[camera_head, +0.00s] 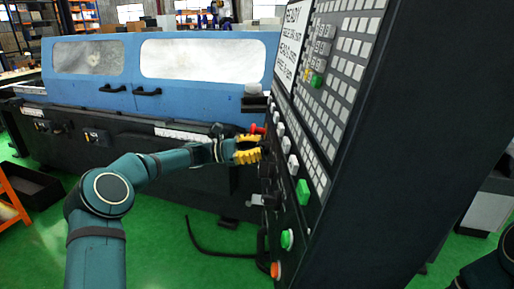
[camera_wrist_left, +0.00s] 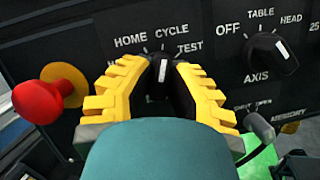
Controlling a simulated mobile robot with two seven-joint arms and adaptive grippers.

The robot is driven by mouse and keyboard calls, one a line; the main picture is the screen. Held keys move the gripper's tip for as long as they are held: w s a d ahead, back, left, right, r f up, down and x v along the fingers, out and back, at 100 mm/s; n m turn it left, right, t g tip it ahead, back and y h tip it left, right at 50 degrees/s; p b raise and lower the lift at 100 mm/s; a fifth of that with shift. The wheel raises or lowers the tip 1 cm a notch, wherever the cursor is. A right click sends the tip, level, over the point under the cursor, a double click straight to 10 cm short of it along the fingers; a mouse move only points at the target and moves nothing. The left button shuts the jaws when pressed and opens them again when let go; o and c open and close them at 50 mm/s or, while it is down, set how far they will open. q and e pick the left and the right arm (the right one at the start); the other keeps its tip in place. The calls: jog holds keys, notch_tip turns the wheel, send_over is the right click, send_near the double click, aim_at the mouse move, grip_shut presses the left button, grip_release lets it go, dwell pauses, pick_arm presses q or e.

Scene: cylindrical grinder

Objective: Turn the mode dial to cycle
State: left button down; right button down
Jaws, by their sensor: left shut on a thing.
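The mode dial (camera_wrist_left: 163,80) is a black knob with a white pointer line, in the upper middle of the left wrist view. Its labels read HOME, CYCLE and TEST, with another partly hidden at left. The pointer stands about upright, toward the mark under CYCLE. My left gripper (camera_wrist_left: 164,92) has yellow ridged fingers, one on each side of the knob, shut on it. In the head view the left gripper (camera_head: 248,150) is at the panel's left edge, and the dial is hard to make out there. My right gripper is out of view.
A red mushroom button (camera_wrist_left: 38,102) is left of the fingers. The AXIS dial (camera_wrist_left: 266,55) and a small lever (camera_wrist_left: 258,126) are to the right. The tall control cabinet (camera_head: 400,130) stands right of my left arm; the blue grinder cover (camera_head: 190,70) is behind.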

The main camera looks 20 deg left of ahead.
pick_arm(q)
jog(key=shift+d+f, duration=0.1)
jog(key=shift+d, duration=0.05)
jog(key=c, duration=0.9)
grip_release()
jog(key=shift+c, duration=0.2)
jog(key=shift+d, duration=0.1)
jog(key=v, duration=1.2)
jog(key=shift+w, duration=0.1)
